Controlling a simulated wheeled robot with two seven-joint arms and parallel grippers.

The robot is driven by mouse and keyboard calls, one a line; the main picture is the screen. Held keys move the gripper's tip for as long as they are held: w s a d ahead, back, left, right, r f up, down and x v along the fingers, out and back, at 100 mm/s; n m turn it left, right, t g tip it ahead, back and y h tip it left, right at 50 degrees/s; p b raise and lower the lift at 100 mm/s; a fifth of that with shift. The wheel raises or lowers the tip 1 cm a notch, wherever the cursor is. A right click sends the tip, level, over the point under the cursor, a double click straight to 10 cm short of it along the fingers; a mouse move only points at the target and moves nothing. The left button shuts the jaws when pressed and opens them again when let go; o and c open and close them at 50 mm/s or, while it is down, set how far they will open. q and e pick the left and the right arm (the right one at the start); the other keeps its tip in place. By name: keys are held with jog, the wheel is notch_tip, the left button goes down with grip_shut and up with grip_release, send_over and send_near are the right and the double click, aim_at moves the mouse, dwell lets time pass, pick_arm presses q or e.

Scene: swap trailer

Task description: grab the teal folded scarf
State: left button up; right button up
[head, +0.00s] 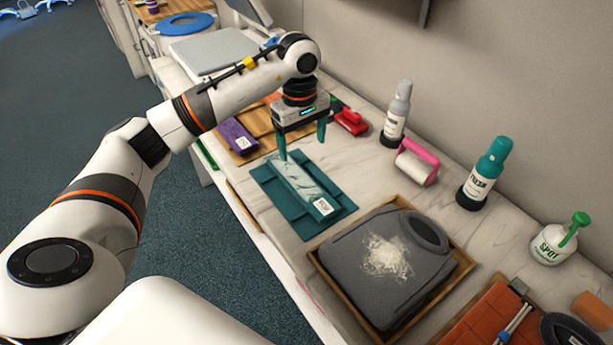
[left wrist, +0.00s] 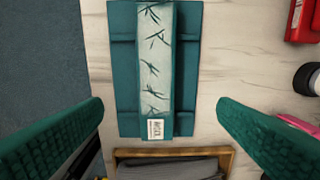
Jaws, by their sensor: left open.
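The teal folded scarf (head: 294,182) is a narrow patterned bundle with a white label at its near end. It lies on a flat teal holder (head: 334,197) on the marble counter. In the left wrist view the scarf (left wrist: 154,62) runs lengthwise down the teal holder (left wrist: 122,80), label toward the bottom. My left gripper (head: 301,143) is open above the far part of the scarf, fingers pointing down. In the left wrist view its two teal fingers (left wrist: 160,125) are wide apart, one on each side of the scarf, with nothing between them. My right gripper is not in view.
A wooden tray (head: 462,262) with a dark grey folded garment (head: 345,262) sits nearer. Behind stand a grey spray bottle (head: 397,112), a pink lint roller (head: 416,163), a teal-capped bottle (head: 483,175) and a white spot-cleaner pot (head: 548,246). A purple box (head: 237,135) lies left.

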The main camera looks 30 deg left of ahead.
pick_arm(q)
jog(key=p, duration=0.2)
send_over(301, 181)
notch_tip(301, 181, down, 6)
jog(key=shift+s+a+r, duration=0.1)
jog(key=shift+a+r, duration=0.05)
notch_tip(301, 181, down, 5)
jog(key=shift+r+p, duration=0.15)
jog(key=shift+p, duration=0.7)
jog(key=shift+f, duration=0.6)
jog(key=c, duration=1.2)
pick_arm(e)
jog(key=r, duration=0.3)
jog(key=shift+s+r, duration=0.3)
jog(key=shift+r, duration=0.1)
